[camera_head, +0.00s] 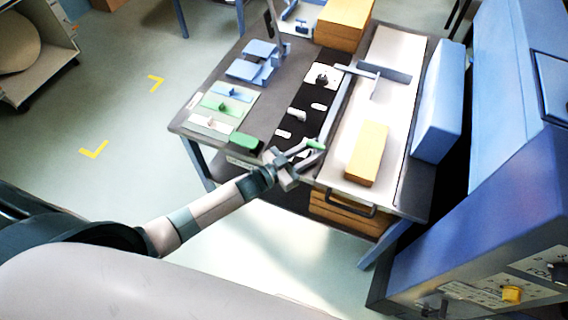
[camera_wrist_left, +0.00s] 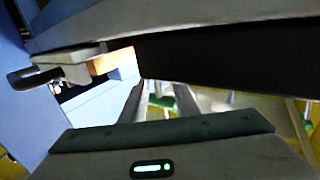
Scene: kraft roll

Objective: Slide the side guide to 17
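A long grey bar, apparently the side guide (camera_head: 338,108), runs along the edge between a black panel and the white table bed (camera_head: 396,97). A green handle (camera_head: 315,144) is at its near end. My left gripper (camera_head: 307,151) is at this handle, near the table's front edge. In the left wrist view, its two fingers (camera_wrist_left: 163,98) stand apart, with a green piece visible between or beyond them; contact cannot be told. The black panel (camera_head: 297,118) carries white labels, too small to read, so the guide's setting cannot be told. My right gripper is not in view.
A yellow-tan block (camera_head: 367,153) lies on the white bed, and a blue box (camera_head: 439,101) stands along its right side. Green and blue pieces (camera_head: 246,142) (camera_head: 252,66) sit on the table's left. A large blue machine (camera_head: 500,200) closes off the right.

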